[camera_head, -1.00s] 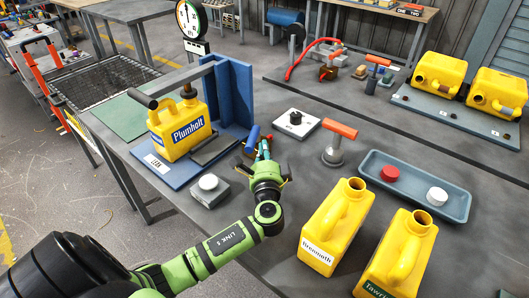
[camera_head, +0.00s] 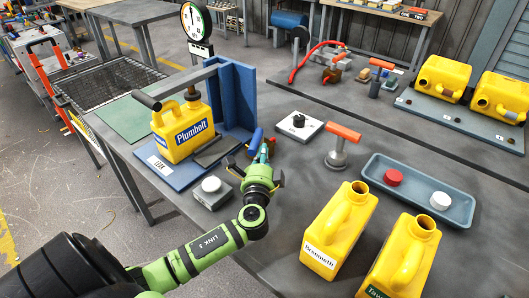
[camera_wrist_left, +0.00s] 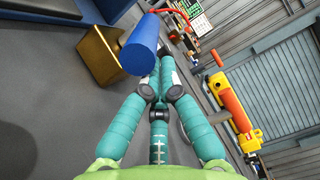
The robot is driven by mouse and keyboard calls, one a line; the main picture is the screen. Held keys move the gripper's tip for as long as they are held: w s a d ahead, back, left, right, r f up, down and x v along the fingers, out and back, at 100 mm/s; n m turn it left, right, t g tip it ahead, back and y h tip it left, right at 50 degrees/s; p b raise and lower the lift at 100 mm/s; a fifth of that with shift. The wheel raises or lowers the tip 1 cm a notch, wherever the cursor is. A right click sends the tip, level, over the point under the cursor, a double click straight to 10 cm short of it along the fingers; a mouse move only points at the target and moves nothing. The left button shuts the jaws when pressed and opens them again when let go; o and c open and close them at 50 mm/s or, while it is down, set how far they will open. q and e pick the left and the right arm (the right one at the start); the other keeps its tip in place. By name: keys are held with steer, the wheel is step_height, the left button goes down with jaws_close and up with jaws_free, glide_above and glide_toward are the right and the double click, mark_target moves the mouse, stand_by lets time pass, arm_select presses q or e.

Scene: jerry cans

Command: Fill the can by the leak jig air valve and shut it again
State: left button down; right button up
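The yellow Plumholt can (camera_head: 175,142) stands upright on the blue leak jig (camera_head: 238,92), under its clamp arm with a black handle. The air valve's blue handle (camera_head: 255,141) sits at the jig's front right corner. In the left wrist view the blue handle (camera_wrist_left: 139,46) is beside a brass block (camera_wrist_left: 100,57). My left gripper (camera_head: 264,157) is at this handle. Its teal fingers (camera_wrist_left: 155,88) are drawn together with their tips close to the handle; nothing shows between them, and contact is unclear. My right gripper is not in view.
A grey box with a white button (camera_head: 211,187) is left of my gripper. A white plate with a black knob (camera_head: 299,124) and an orange T-handle (camera_head: 342,136) stand right. Two yellow cans (camera_head: 340,230) stand in front; a tray (camera_head: 415,175) holds red and white caps. A dial gauge (camera_head: 196,22) is behind.

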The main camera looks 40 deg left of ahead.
mark_target(249, 152)
arm_select(q)
steer(key=shift+s+a, duration=0.15)
steer(key=shift+a, duration=0.05)
steer(key=shift+s+a+m+t+h+b, duration=0.25)
steer(key=shift+m+h, duration=0.25)
steer(key=shift+h, duration=0.25)
steer(key=shift+s+a+m+t+h+b, duration=0.25)
steer(key=shift+a+m+t+h, duration=0.2)
steer(key=shift+h, duration=0.25)
steer(key=shift+s+a+m+t+h+b, duration=0.15)
steer(key=shift+a+m+t+h+b, duration=0.1)
steer(key=shift+m+h, duration=0.4)
steer(key=shift+s+a, duration=0.1)
steer(key=shift+a, duration=0.35)
